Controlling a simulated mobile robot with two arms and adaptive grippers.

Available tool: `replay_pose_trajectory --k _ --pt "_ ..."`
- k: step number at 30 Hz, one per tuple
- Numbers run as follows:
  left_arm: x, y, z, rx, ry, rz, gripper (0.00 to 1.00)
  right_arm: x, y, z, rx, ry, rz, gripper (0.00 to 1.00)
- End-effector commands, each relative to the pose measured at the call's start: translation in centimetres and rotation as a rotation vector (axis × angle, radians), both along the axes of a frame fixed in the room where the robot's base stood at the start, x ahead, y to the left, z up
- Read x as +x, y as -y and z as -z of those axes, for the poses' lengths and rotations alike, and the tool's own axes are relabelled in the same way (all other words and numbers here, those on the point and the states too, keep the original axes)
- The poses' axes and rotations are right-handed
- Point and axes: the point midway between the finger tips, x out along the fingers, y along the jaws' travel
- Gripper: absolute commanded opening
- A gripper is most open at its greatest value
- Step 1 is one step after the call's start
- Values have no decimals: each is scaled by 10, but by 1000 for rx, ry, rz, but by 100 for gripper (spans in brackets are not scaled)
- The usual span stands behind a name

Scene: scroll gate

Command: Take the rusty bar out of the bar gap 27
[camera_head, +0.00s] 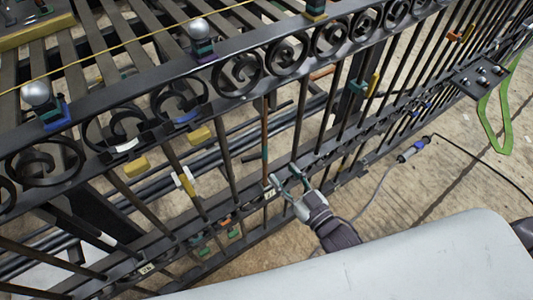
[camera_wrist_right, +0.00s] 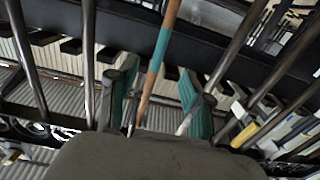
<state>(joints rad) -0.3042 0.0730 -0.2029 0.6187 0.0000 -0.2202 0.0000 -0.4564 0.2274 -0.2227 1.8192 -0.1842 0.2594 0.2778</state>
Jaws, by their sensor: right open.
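The rusty bar (camera_head: 265,125) is a thin brown-orange rod with a teal band, standing upright in the gate between the scrolled upper rail and the lower rails. It also shows in the right wrist view (camera_wrist_right: 153,75), running slightly tilted between my fingers. My right gripper (camera_head: 291,181) is open beside the lower part of the bar, just to its right in the head view. In the right wrist view its two teal-padded fingers (camera_wrist_right: 158,103) stand on either side of the bar, apart from it. The bar's lower end is hidden there by my gripper body. My left gripper is not in view.
Dark bars stand close on both sides of the rusty one. A small pale tag (camera_head: 269,193) sits on the lower rail below it; its number is too small to read. Yellow clips (camera_head: 186,182) hang to the left. A cable (camera_head: 372,197) lies right of my arm.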

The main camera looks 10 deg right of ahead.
Motion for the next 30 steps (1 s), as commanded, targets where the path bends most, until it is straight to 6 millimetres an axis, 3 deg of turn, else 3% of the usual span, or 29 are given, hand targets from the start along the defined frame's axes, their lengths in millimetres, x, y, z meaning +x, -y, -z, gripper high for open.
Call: replay_pose_trajectory --k 9,18,30 --pt "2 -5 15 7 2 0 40 37 -13 2 0 1 1 50" --pt "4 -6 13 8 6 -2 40 71 -26 0 1 0 0 50" --pt "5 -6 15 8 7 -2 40 93 -34 0 0 -2 0 50"
